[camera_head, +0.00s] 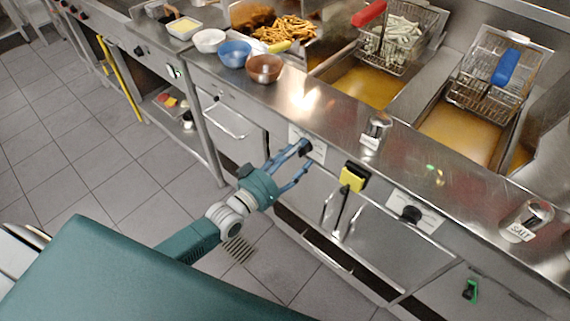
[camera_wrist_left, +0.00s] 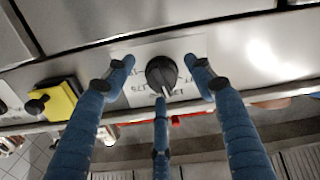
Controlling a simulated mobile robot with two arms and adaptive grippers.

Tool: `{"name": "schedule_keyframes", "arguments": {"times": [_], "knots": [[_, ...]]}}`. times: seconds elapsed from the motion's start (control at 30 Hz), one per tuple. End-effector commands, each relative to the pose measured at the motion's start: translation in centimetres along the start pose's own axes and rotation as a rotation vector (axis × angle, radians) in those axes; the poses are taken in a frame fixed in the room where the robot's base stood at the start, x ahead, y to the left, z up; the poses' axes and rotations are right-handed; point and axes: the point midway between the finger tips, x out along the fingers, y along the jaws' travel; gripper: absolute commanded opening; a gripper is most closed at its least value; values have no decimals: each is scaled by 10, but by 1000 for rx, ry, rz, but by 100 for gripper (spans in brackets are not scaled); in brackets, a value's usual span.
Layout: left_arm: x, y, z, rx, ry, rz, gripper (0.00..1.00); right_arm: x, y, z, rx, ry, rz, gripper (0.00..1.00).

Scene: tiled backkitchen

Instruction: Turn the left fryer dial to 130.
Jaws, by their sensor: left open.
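The left fryer dial (camera_head: 306,147) is a black knob on a white plate on the front panel below the counter. In the left wrist view the dial (camera_wrist_left: 162,74) sits between the blue fingertips, with its pale pointer mark toward the bottom of the picture. My left gripper (camera_head: 302,160) is open; its fingers reach either side of the dial, and gaps show between fingertips and knob in the wrist view. The right gripper is not in view.
A yellow switch block (camera_head: 353,177) and a second dial (camera_head: 411,214) are on the same panel to the right. Fryer baskets with red (camera_head: 369,13) and blue (camera_head: 506,67) handles are above. Bowls (camera_head: 234,53) and shakers (camera_head: 376,131) stand on the counter.

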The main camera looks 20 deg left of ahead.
Motion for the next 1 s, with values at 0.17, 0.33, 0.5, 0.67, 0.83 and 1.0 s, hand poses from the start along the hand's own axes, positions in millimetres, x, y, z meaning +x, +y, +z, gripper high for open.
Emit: {"name": "schedule_keyframes", "arguments": {"times": [0.17,0.33,0.5,0.67,0.83,1.0], "knots": [[-36,0,2,0,-5,-1,54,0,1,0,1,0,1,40],[-73,0,3,0,-7,-1,54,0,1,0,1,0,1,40],[-99,0,3,0,-7,-1,54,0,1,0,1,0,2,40],[-110,0,2,0,-5,0,54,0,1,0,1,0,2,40],[-111,0,1,1,-4,0,54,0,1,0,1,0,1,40],[-111,1,1,2,-4,1,54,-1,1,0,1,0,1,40]]}}
